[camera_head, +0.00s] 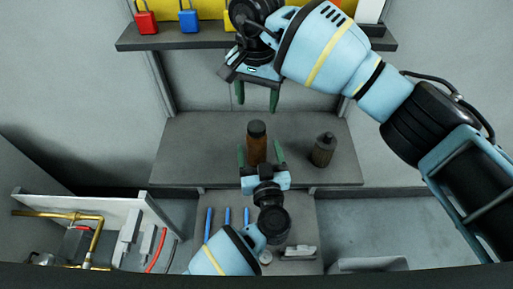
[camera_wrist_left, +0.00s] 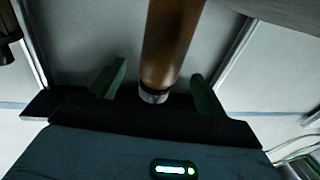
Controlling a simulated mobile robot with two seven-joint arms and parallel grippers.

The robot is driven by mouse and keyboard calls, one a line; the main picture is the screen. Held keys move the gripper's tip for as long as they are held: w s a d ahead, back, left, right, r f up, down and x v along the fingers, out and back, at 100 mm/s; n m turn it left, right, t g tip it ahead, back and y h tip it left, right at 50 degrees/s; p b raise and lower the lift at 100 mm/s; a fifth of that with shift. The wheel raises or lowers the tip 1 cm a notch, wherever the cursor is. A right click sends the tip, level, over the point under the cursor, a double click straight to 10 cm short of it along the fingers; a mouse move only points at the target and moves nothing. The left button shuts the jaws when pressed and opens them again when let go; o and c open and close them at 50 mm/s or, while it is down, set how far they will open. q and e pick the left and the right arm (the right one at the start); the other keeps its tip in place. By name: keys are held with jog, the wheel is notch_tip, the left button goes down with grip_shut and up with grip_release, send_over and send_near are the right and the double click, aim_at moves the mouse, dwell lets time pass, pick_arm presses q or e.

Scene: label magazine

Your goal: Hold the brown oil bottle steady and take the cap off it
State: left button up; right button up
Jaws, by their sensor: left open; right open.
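The brown oil bottle (camera_head: 257,150) stands upright on the grey workbench, with a dark cap (camera_head: 256,129) on its top. My left gripper (camera_head: 260,153) is open, with one green finger to each side of the bottle's lower body and a gap showing beside it.
A dark squat bottle (camera_head: 323,150) stands to the right on the workbench (camera_head: 195,150). A shelf (camera_head: 185,39) above holds a red padlock (camera_head: 145,20) and a blue one (camera_head: 188,19). Blue-handled tools (camera_head: 227,218) lie on the lower surface. The bench's left side is clear.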

pick_arm(q)
jog(key=shift+w+a, duration=0.15)
jog(key=shift+w, duration=0.9)
jog(key=shift+w+a, duration=0.2)
jog(key=shift+w, duration=0.8)
jog(key=shift+w+a, duration=0.15)
jog(key=shift+w, duration=0.9)
jog(key=shift+c, duration=0.3)
